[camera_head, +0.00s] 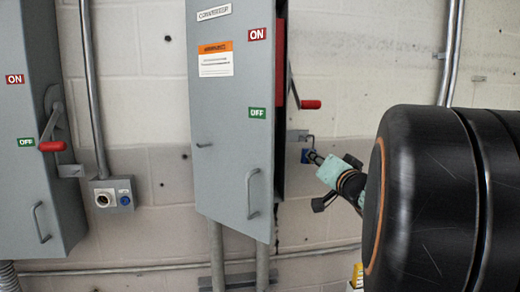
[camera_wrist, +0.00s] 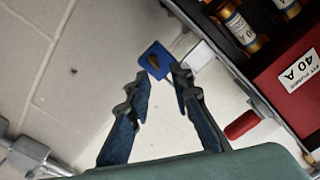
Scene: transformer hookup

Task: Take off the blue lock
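The blue lock (camera_head: 306,156) hangs from a small bracket (camera_head: 297,135) at the right side of the middle grey cabinet, below its red-tipped handle (camera_head: 310,104). In the wrist view the blue lock (camera_wrist: 152,54) lies just beyond my fingertips, with a brownish mark on its face. My gripper (camera_wrist: 160,77) is open, its two fingers spread on either side of the lock's near end. In the head view my gripper (camera_head: 315,158) reaches in from the right, its tip close to the lock. I cannot tell whether the fingers touch it.
The middle cabinet's door (camera_head: 230,130) stands out from the wall. In the wrist view, fuses (camera_wrist: 240,27) and a red panel (camera_wrist: 292,85) marked 40 A are close on the right. Another cabinet (camera_head: 25,190) with a red-tipped handle stands left. A wall conduit (camera_head: 452,50) is at right.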

